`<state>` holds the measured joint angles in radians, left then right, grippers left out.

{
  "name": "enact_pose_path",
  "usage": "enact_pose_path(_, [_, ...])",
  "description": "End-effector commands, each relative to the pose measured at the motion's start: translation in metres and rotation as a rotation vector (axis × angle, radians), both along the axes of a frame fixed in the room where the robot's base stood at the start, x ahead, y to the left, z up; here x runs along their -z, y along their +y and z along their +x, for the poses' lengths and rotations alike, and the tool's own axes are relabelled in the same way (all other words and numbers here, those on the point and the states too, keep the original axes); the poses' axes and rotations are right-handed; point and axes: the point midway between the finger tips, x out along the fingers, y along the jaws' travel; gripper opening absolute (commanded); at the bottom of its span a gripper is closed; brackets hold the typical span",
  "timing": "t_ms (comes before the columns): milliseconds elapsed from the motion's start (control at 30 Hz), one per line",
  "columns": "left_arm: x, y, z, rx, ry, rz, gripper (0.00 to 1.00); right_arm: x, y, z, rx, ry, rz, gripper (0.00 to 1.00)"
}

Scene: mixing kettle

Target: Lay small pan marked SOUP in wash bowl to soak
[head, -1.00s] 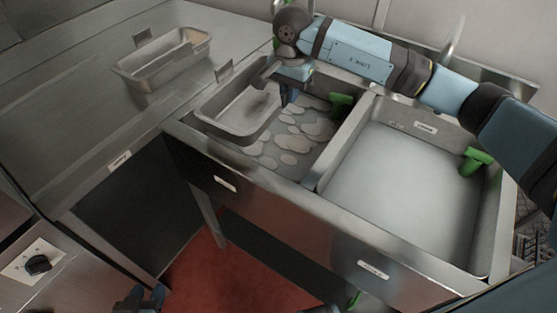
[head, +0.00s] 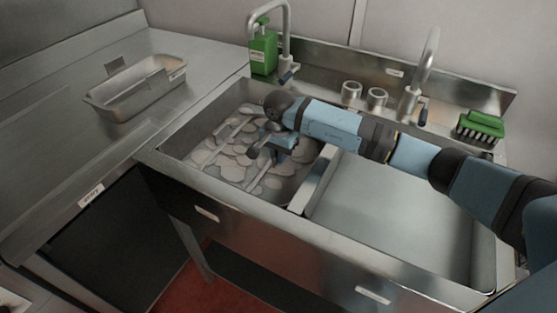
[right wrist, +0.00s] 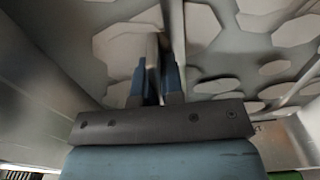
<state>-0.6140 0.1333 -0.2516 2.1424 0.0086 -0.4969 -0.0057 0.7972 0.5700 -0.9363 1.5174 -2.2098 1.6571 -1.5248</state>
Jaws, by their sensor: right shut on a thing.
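My right gripper (head: 270,150) reaches down into the left sink basin, the wash bowl (head: 178,148), which holds water with pale suds. It is shut on the thin metal rim of the small pan (head: 261,174). The pan sits low in the basin, and only parts of its rim show among the suds; the rest is hidden by suds and my arm. In the right wrist view the fingers (right wrist: 158,82) pinch a thin upright wall of the pan (right wrist: 153,48), with suds around it. I cannot read any SOUP mark. My left gripper is out of view.
Another metal pan (head: 135,92) stands on the left counter. A divider (head: 318,180) separates the wash bowl from the right basin (head: 410,205), which looks free of objects. A green soap bottle (head: 263,52), taps (head: 413,100), two small cups and a green brush (head: 481,127) line the back ledge.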

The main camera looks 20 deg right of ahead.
Motion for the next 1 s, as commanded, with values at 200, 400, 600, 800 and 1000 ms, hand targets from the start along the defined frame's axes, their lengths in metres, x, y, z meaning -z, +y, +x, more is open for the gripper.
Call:
enact_pose_path(200, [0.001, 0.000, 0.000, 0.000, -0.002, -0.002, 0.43, 0.020, 0.000, 0.001, 0.000, -0.002, 0.001, 0.00])
enact_pose_path(400, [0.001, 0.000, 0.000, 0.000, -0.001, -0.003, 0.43, 0.020, 0.000, 0.000, 0.000, -0.002, 0.001, 0.00])
enact_pose_path(600, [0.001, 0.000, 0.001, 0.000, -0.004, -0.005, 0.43, 0.024, 0.000, 0.000, 0.000, 0.001, -0.001, 0.29])
enact_pose_path(800, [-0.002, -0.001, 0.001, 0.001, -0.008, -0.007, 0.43, 0.024, 0.000, 0.000, 0.000, 0.001, -0.001, 0.34])
enact_pose_path(1000, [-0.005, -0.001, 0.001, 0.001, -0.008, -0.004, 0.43, 0.017, 0.000, 0.000, 0.000, 0.000, 0.000, 0.34])
